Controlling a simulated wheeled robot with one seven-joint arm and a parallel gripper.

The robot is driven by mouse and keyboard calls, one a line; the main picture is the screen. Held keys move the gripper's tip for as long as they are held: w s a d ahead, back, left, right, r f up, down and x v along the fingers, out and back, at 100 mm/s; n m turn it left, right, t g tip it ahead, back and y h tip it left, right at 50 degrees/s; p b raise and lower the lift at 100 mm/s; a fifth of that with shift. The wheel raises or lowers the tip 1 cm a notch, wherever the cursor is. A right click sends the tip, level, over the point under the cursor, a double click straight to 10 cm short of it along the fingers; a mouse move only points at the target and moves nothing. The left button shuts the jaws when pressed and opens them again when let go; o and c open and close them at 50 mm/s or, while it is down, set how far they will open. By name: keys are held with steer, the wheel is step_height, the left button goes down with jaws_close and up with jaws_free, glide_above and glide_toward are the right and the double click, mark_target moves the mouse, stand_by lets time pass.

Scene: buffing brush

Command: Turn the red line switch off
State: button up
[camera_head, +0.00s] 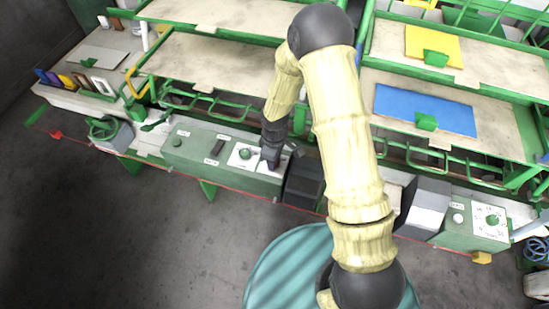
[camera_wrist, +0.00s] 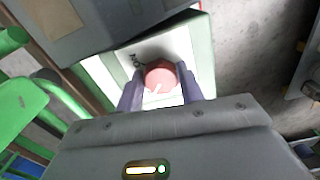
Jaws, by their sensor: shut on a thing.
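The red line switch (camera_wrist: 161,77) shows in the wrist view as a round red knob with a white pointer mark. It sits on a white plate (camera_wrist: 182,47) on a control box. My gripper (camera_wrist: 159,73) has one dark finger on each side of the knob and is shut on it. In the head view my gripper (camera_head: 270,158) is over the right part of the long green control box (camera_head: 205,154), at its white plate (camera_head: 241,165). The red knob is hidden there behind my gripper.
A green knob (camera_head: 245,153) is close on the left of my gripper. A dark box (camera_head: 304,182) stands just to its right. A thin red line runs along the bench front. Racks with a blue sheet (camera_head: 425,108) and yellow sheet (camera_head: 433,45) stand behind.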

steer(key=o, duration=1)
step_height(320, 180, up, 18)
steer(key=shift+f, duration=0.25)
steer(key=s+d+r+m+t, duration=0.2)
steer(key=s+d+r+m, duration=0.3)
steer(key=s+d+m, duration=0.7)
steer(key=shift+s+d+m+t, duration=0.3)
steer(key=shift+d+m, duration=0.1)
steer(key=shift+d, duration=0.05)
steer(key=shift+r, duration=0.1)
